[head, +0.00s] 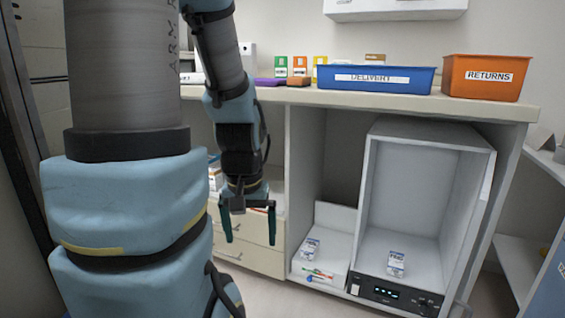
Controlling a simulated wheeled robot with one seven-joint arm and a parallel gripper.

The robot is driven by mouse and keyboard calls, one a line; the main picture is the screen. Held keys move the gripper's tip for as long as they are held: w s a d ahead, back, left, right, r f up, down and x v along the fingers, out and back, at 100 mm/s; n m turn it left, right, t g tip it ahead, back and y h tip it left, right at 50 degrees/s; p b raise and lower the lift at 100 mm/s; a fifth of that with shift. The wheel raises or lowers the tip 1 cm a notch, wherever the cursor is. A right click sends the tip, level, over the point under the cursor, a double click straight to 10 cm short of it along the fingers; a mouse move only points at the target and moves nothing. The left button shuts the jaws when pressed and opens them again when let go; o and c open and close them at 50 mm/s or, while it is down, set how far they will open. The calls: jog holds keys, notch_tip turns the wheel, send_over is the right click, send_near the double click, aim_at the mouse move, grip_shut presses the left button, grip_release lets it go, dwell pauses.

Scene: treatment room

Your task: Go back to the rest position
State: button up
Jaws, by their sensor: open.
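My gripper (248,226) hangs from my blue and grey arm in the middle of the head view, pointing down. Its two dark green fingers are apart, and nothing shows between them. It is in front of the drawers under the counter, left of the open white cabinet. My large arm links fill the left of the view and hide part of the counter and shelves behind.
On the counter (400,103) stand a blue delivery bin (375,87) and an orange returns bin (483,90). Below is an open white cabinet (411,180) with a small box (396,263) inside. Another small box (310,248) lies on a white tray (322,268). Drawers (255,262) stand behind my gripper.

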notch_tip(320, 180, up, 31)
jog(key=p, duration=2.9)
